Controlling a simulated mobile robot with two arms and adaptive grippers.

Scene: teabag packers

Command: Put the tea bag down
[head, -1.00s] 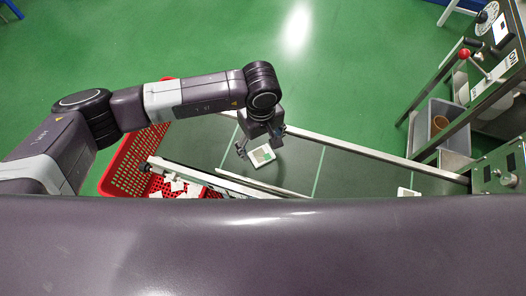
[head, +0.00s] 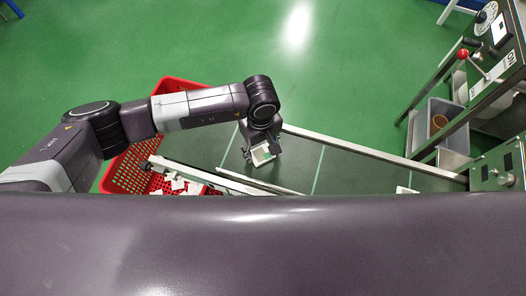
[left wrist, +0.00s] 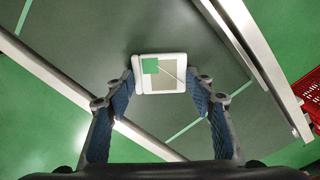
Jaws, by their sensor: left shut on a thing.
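The tea bag (head: 261,155), a white square packet with a green patch, is between the fingertips of my left gripper (head: 261,153) over the dark conveyor belt (head: 345,172). In the left wrist view the tea bag (left wrist: 160,73) sits between the two blue-padded fingers (left wrist: 160,88), which are shut on it at its left and right edges. I cannot tell whether the tea bag touches the belt. My right gripper is not in view.
A red basket (head: 118,165) with several white packets stands left of the belt. Metal rails (head: 375,154) edge the belt. Another white packet (head: 405,190) lies farther right on the belt. A machine with a grey bin (head: 437,125) stands at the right.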

